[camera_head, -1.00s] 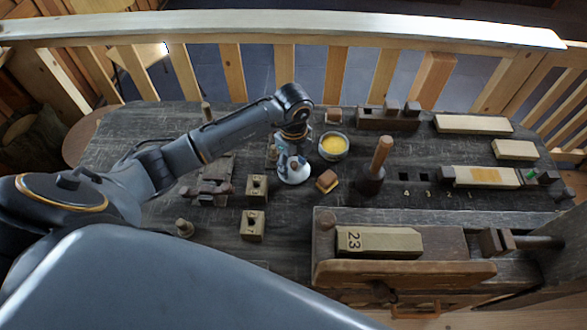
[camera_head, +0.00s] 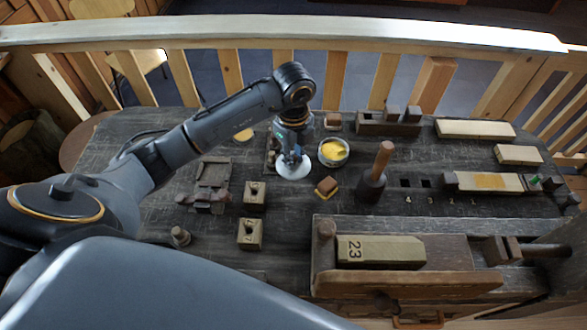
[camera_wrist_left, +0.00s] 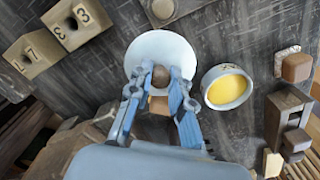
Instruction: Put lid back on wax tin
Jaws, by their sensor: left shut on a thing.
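The wax tin (camera_head: 333,150) is a small round open tin with yellow wax in it, standing on the dark bench. It also shows in the left wrist view (camera_wrist_left: 227,88), just right of the lid. The lid (camera_head: 293,166) is a pale round disc with a brown knob. My left gripper (camera_head: 291,155) is shut on that knob, with the lid hanging flat below it, left of the tin and apart from it. In the left wrist view, the fingers close on the knob in front of the lid (camera_wrist_left: 160,48). My right gripper is not in view.
A yellow-brown block (camera_head: 326,187) lies just in front of the tin. A dark holder with an upright wooden handle (camera_head: 383,160) stands to its right. Numbered blocks (camera_head: 254,196) stand at front left. A dark rack (camera_head: 388,122) stands behind right. A vise (camera_head: 410,277) fills the front right.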

